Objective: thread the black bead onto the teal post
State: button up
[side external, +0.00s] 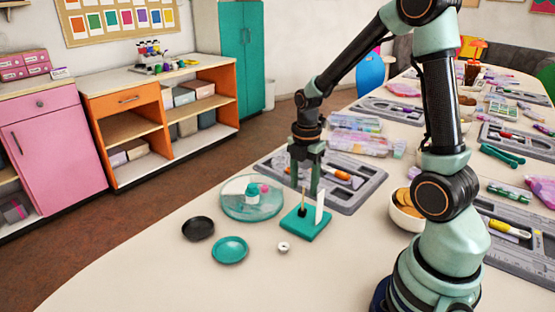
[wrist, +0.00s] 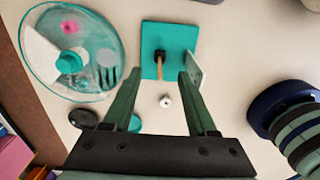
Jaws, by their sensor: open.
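The teal base (side external: 304,225) stands on the table with a thin upright post (side external: 304,195), brownish in the wrist view (wrist: 160,66). A small black bead (side external: 302,212) appears low on the post, around it near the base; it shows as a dark spot in the wrist view (wrist: 160,53). My gripper (side external: 304,188) is open over the base, its fingers apart on either side of the post's upper part. In the wrist view the gap between the fingertips (wrist: 156,77) is empty, and the bead lies beyond them.
A white panel (side external: 320,206) stands at the base's right edge. A white bead (side external: 283,246) lies in front. A black dish (side external: 198,228), a teal dish (side external: 230,250) and a clear round tray (side external: 236,211) are left. A grey tray (side external: 368,187) lies behind. The front table is clear.

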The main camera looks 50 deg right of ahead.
notch_tip(320, 180, up, 12)
dwell(0.4)
jog(key=shift+f, duration=0.1)
jog(key=s+a+r+m+t, duration=0.1)
jog(key=s+a+m+t, duration=0.1)
jog(key=a+m, duration=0.3)
jog(key=s+a+r+m+t, duration=0.2)
jog(key=a+m, duration=0.4)
jog(key=m, duration=0.7)
jog(key=shift+s+a+r+t, duration=0.25)
jog(key=shift+s+t, duration=0.45)
jog(key=shift+t, duration=0.1)
